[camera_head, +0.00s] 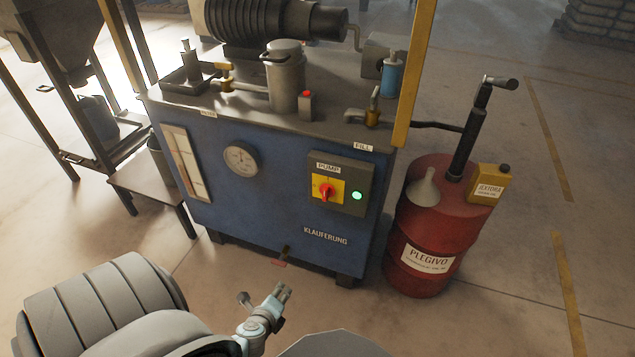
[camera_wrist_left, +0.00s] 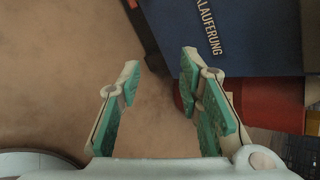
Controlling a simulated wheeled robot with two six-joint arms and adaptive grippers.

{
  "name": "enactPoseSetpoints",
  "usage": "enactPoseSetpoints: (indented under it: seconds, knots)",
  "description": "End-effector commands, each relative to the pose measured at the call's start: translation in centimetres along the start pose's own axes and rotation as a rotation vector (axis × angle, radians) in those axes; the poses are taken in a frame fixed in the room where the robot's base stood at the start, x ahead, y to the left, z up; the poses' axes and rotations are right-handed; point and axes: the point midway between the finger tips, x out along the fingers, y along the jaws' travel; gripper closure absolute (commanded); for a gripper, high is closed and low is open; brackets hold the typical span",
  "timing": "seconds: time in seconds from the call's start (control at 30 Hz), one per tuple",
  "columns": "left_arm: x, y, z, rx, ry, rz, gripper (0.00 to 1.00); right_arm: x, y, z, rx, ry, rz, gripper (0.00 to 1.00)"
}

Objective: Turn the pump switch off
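The pump switch (camera_head: 327,191) is a red rotary knob on a yellow plate, on the grey box labelled PUMP (camera_head: 341,184) on the front of the blue machine (camera_head: 262,205). A green lamp (camera_head: 357,196) glows to the right of the knob. My left gripper (camera_head: 281,291) is below and in front of the machine, well apart from the switch. In the left wrist view my left gripper (camera_wrist_left: 160,85) is open, with teal pads and nothing between the fingers. The switch is outside that view. My right gripper shows in neither view.
A red PLEGIVO drum (camera_head: 430,230) with a funnel, a hand pump and a yellow can (camera_head: 488,184) stands right of the machine. A low table (camera_head: 150,181) and a metal frame stand at left. The floor in front is clear.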

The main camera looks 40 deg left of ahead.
Motion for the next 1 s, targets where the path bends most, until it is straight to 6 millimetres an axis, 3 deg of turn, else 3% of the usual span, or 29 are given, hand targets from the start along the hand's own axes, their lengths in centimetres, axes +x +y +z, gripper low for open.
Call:
enactPoseSetpoints:
  seconds: [0.03,0.1,0.2,0.23,0.37,0.7,0.83,1.0]
  knots:
    - [2.1,-3.6,0.8,0.266,-0.084,-0.155,0.68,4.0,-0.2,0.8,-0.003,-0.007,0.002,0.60]
    - [1.2,-10.3,2.8,0.618,-0.252,-0.335,0.68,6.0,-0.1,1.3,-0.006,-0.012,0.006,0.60]
    - [-1.4,-16.7,4.1,0.930,-0.466,-0.477,0.68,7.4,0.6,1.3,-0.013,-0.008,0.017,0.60]
    - [-2.1,-17.8,4.3,0.980,-0.507,-0.498,0.68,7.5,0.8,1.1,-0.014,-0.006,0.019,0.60]
    - [-2.3,-20.4,5.0,1.052,-0.569,-0.524,0.68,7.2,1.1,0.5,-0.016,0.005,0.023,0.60]
    - [4.9,-26.4,6.5,1.045,-0.563,-0.523,0.68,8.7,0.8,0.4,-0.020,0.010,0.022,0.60]
    - [6.7,-27.9,6.9,1.046,-0.561,-0.523,0.68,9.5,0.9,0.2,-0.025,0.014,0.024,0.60]
    - [7.4,-28.8,7.1,1.046,-0.558,-0.523,0.68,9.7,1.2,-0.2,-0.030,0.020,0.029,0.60]
